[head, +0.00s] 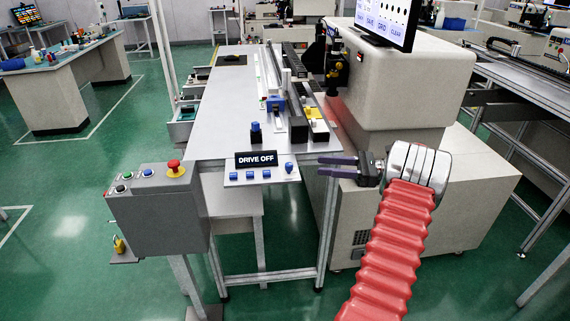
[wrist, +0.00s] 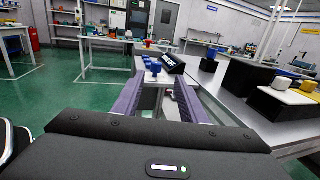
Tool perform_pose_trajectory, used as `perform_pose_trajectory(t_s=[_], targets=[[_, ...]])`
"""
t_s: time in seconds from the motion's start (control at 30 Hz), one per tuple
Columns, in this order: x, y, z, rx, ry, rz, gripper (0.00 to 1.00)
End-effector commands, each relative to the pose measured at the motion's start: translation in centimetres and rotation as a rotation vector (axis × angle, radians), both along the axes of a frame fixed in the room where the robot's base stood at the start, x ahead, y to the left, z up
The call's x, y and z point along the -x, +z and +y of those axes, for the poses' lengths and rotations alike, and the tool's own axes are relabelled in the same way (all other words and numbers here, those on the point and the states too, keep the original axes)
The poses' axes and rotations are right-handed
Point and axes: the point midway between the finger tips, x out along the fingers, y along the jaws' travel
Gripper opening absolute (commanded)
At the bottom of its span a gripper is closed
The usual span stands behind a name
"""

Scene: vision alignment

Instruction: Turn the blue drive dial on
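The blue drive dial (head: 289,167) is at the right end of a small white control panel (head: 279,176) on the table's front edge. A black display (head: 256,159) above the panel reads "DRIVE OFF". Several blue buttons (head: 250,175) sit left of the dial. My gripper (head: 320,166) is to the right of the dial, apart from it, with its purple fingers pointing left towards it. In the wrist view the fingers (wrist: 158,82) are spread with nothing between them. Blue controls (wrist: 155,68) and the tilted display (wrist: 174,62) show beyond the fingertips.
A grey box (head: 157,208) with a red emergency button (head: 174,167) stands left of the panel. The long table (head: 220,110) carries a rail and blue and yellow blocks. A large beige machine (head: 425,95) stands behind my gripper. Free space lies between gripper and dial.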

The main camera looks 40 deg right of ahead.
Motion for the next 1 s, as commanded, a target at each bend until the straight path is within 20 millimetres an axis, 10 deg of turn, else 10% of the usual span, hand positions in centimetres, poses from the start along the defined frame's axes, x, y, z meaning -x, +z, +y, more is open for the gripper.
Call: perform_pose_trajectory(t_s=[0.53,1.0], targets=[[2.1,-0.3,-1.3,0.001,0.033,0.016,0.39],[-1.6,-0.2,2.4,0.001,0.033,0.016,0.39]])
